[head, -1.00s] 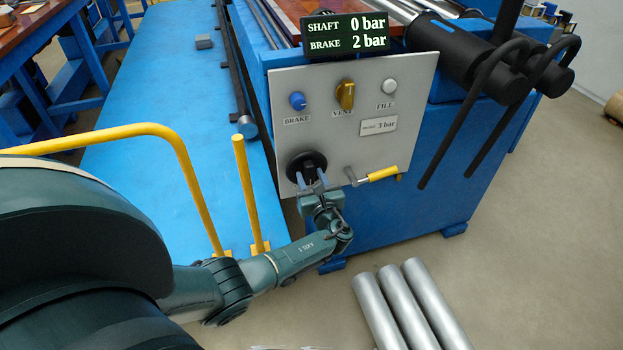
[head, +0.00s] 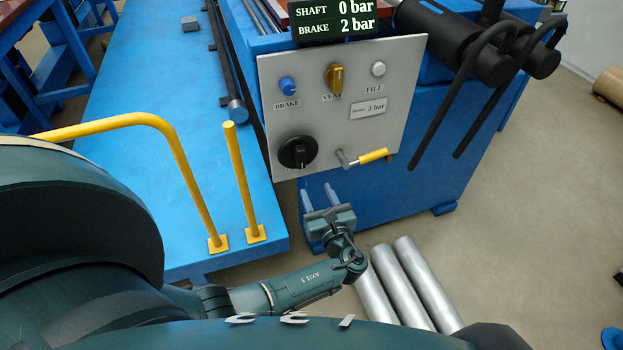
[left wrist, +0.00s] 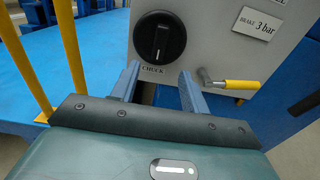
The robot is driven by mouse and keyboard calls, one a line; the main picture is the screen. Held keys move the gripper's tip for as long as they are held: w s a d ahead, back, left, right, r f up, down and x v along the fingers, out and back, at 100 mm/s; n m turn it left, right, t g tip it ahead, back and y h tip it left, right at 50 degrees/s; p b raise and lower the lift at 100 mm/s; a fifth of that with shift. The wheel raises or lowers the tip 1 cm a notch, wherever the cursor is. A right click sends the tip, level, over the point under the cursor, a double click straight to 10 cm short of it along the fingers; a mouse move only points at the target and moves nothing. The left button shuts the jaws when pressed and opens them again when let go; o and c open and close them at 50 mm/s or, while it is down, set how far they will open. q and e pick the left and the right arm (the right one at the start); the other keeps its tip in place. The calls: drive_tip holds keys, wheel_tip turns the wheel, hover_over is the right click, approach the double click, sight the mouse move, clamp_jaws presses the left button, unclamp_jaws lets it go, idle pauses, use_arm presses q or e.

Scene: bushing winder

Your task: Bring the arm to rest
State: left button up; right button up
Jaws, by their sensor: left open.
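My left gripper (head: 319,197) is open and empty, below the black chuck knob (head: 298,152) on the grey control panel (head: 330,120). It does not touch the knob. In the left wrist view the two fingers of the left gripper (left wrist: 157,85) stand apart, with the chuck knob (left wrist: 160,38) above them and its white mark upright. My left arm reaches in from the lower left. My right gripper is not in view.
The panel carries a blue brake button (head: 288,86), a yellow vent knob (head: 334,78), a white fill button (head: 378,69) and a yellow-handled crank (head: 373,156). The display (head: 336,20) reads shaft 0 bar, brake 2 bar. Yellow rails (head: 237,180) stand left; silver tubes (head: 400,285) lie below right.

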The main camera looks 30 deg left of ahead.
use_arm(q)
drive_tip(key=shift+s+d, duration=0.4)
drive_tip(key=shift+d, duration=0.1)
